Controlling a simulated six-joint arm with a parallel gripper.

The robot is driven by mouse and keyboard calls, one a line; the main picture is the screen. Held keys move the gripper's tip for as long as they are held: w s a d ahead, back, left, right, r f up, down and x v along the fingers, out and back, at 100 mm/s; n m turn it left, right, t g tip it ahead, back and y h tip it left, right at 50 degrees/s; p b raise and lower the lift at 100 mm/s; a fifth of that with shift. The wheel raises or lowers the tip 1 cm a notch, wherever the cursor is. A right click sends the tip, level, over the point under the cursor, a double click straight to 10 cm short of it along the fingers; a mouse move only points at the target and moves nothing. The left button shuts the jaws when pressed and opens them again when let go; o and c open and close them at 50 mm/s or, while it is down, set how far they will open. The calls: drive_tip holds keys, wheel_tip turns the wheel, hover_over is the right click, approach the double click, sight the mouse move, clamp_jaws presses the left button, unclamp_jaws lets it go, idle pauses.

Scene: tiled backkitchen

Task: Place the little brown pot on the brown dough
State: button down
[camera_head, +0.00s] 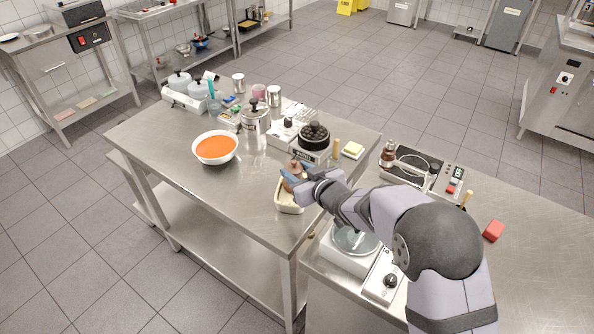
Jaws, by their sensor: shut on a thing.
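My gripper (306,185) reaches over the near right part of the left steel table. It is shut on a small brown thing, which looks like the little brown pot (294,172). The pot is over or at the far end of a cream-coloured oblong dish (289,208); whether it touches the dish I cannot tell. I cannot make out the brown dough clearly; the gripper and arm hide part of the dish. Another small brown vessel (389,153) stands at the left of a black hob on the right table.
A white bowl of orange soup (215,147) stands left of my gripper. A dark round pot on a burner (314,135), a steel pot (255,118) and a yellow block (353,148) stand behind. A scale (351,250) is below my arm. The table's front left is clear.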

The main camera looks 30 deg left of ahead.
drive_tip(key=shift+f, duration=0.1)
drive_tip(key=c, duration=1.1)
unclamp_jaws()
drive_tip(key=shift+r, duration=0.2)
drive_tip(key=b+v, duration=0.2)
drive_tip(key=v, duration=1)
drive_tip(key=shift+b, duration=0.3)
